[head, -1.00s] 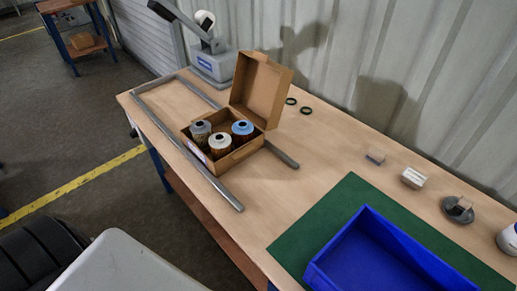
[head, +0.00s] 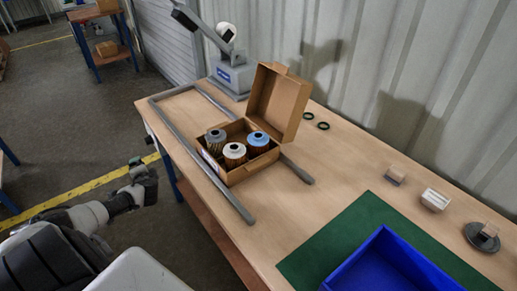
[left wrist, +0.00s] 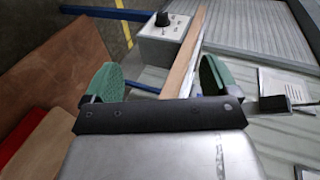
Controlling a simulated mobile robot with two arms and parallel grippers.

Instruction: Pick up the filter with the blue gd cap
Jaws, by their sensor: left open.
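The filter with the blue cap (head: 258,139) stands in an open cardboard box (head: 242,171) on the workbench, at the box's right. A filter with a grey cap (head: 215,137) and one with a white cap (head: 234,151) stand beside it; the box walls hide their lower parts. My left arm is at the lower left of the head view, off the bench's near side and well away from the box. In the left wrist view my left gripper (left wrist: 157,82) is open, its green fingers apart with nothing held between them. My right gripper is not in view.
A grey rail frame (head: 222,192) lies around the box, whose lid (head: 275,100) stands open behind. A blue bin (head: 385,262) sits on a green mat (head: 325,243) at the right. Two dark rings (head: 322,126) lie behind. A grey control box (left wrist: 163,42) shows in the wrist view.

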